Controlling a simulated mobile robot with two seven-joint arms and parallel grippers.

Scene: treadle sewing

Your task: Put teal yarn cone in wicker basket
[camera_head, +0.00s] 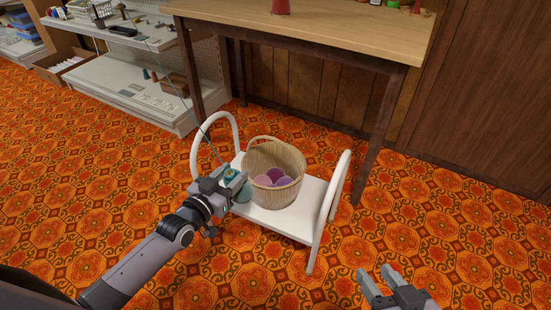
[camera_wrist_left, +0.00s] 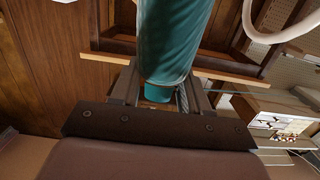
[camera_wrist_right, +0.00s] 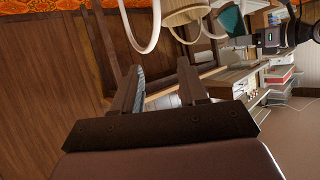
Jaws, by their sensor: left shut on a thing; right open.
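The teal yarn cone (camera_head: 243,192) is between the fingers of my left gripper (camera_head: 230,182), partly hidden by them, just left of the basket. It fills the upper middle of the left wrist view (camera_wrist_left: 174,40), and its wide teal side also shows in the right wrist view (camera_wrist_right: 232,20). The wicker basket (camera_head: 284,194) stands upright on a low white stand and holds pink and purple yarn; its handle arches over the back. My right gripper (camera_head: 377,273) is open and empty, low at the right, away from the basket.
The white stand (camera_head: 300,222) has curved white end rails, the right one (camera_head: 333,200) between the basket and my right gripper. A wooden table (camera_head: 330,25) is behind it. A thin teal thread runs from the cone toward the shelves (camera_head: 125,85) at upper left. Patterned floor is clear around.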

